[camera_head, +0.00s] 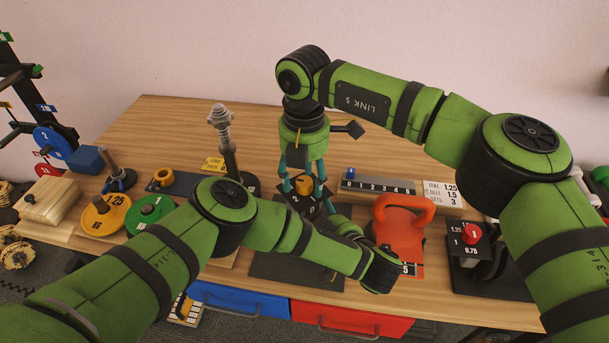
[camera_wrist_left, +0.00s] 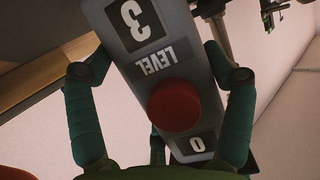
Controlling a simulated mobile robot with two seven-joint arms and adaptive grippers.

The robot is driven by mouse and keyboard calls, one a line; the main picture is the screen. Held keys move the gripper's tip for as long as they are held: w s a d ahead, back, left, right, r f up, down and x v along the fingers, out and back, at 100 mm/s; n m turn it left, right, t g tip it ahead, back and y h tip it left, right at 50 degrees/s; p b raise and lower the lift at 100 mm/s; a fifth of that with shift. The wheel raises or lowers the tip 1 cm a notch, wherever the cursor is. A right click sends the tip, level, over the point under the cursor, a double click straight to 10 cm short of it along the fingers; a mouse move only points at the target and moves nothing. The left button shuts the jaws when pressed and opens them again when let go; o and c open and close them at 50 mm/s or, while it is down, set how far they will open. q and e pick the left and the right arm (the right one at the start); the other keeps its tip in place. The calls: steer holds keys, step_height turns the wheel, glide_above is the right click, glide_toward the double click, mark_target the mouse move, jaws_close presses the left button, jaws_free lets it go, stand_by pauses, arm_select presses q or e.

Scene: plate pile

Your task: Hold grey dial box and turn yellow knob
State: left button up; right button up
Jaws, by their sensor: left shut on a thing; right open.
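The yellow knob (camera_head: 303,185) sits on top of the dial box (camera_head: 312,208), a dark grey shape in the middle of the table in the head view. My right gripper (camera_head: 303,178) comes down from above, open, with its teal fingers around the knob. My left gripper is mostly hidden behind my left arm in the head view. In the left wrist view my left gripper (camera_wrist_left: 160,75) is shut on the grey box (camera_wrist_left: 128,65), with fingers on both sides. That face carries a red round button (camera_wrist_left: 174,105), the word LEVEL, a 3 and a 0.
A red kettlebell-shaped piece (camera_head: 402,232) stands close right of the box. A black stand with a red knob (camera_head: 473,233) is farther right. Yellow (camera_head: 103,222) and green (camera_head: 150,212) weight discs lie left. A slider board (camera_head: 385,188) lies behind the red piece.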

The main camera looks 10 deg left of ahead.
mark_target(304, 180)
arm_select(q)
steer(key=shift+r, duration=0.1)
arm_select(e)
step_height(304, 180, up, 12)
stand_by(0.5)
arm_select(q)
steer(key=o, duration=1.5)
